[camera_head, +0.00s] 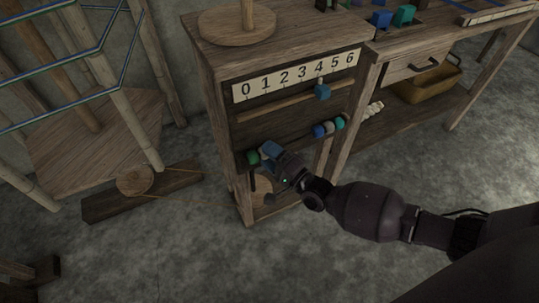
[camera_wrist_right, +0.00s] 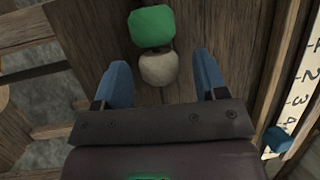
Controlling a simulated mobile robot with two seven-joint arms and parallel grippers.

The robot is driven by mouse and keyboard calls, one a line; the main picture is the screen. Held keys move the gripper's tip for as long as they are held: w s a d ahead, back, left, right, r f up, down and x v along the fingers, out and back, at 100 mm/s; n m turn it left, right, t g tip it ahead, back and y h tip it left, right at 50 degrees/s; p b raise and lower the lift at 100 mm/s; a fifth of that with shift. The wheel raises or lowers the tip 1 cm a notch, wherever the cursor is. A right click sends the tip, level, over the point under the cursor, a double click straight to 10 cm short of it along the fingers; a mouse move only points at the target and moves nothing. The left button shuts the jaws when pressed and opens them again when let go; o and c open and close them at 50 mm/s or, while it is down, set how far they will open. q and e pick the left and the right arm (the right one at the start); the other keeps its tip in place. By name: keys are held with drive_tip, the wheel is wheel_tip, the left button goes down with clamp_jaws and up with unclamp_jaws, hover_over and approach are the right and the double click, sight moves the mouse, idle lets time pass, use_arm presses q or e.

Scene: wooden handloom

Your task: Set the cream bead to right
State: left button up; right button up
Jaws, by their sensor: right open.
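In the right wrist view, a cream bead (camera_wrist_right: 160,69) sits between the two blue fingertips of my right gripper (camera_wrist_right: 165,80), with a gap on either side. A green bead (camera_wrist_right: 151,27) is right beside the cream one. In the head view, my right gripper (camera_head: 271,153) is at the left part of the bead rod, next to the green bead (camera_head: 252,158); the cream bead there is hidden behind the fingers. Farther right on the rod are a blue bead (camera_head: 319,131), a pale bead (camera_head: 329,127) and a teal bead (camera_head: 340,123). My left gripper is out of view.
Above the rod is a number strip (camera_head: 297,75) from 0 to 6, with a blue pointer (camera_head: 322,92) below the 4. A round wooden disc (camera_head: 237,25) is on top of the cabinet. A basket (camera_head: 427,82) is at right. Between the gripper and the right beads the rod is free.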

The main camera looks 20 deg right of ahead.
clamp_jaws()
drive_tip(key=d, duration=0.2)
drive_tip(key=d+b, duration=0.1)
drive_tip(key=d, duration=0.5)
drive_tip(key=shift+d+f+b, duration=0.2)
drive_tip(key=shift+f+b, duration=0.05)
drive_tip(key=shift+b, duration=0.15)
drive_tip(key=shift+w+d+r, duration=0.1)
drive_tip(key=shift+d+r, duration=0.05)
drive_tip(key=shift+d, duration=0.3)
unclamp_jaws()
drive_tip(key=p+v, duration=0.1)
drive_tip(key=v, duration=0.9)
drive_tip(key=shift+s, duration=0.35)
